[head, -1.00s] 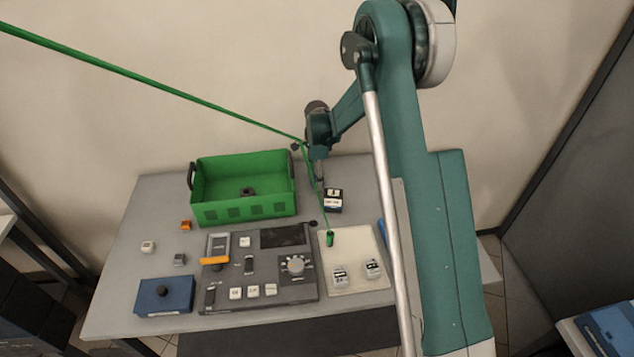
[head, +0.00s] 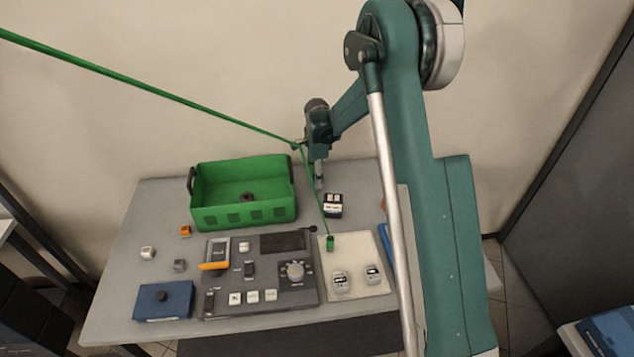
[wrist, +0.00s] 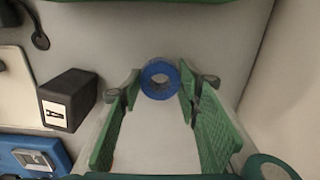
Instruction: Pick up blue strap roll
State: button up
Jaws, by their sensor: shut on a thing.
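The blue strap roll (wrist: 160,69) shows in the wrist view as a small blue ring, between the fingertips of my gripper (wrist: 159,84). The fingers, with green pads, are shut on it at its left and right sides. In the head view my gripper (head: 319,184) is at the back of the grey table, right of the green bin. The roll cannot be made out there.
A dark box (head: 332,205) stands close in front of my gripper. The green bin (head: 244,216) holds a small dark item. A control panel (head: 285,273), a pale mat (head: 360,262) and a blue box (head: 164,300) fill the front. A wall rises behind.

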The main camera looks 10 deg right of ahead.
notch_tip(320, 180, up, 7)
jog(key=shift+r, duration=0.2)
dwell(0.3)
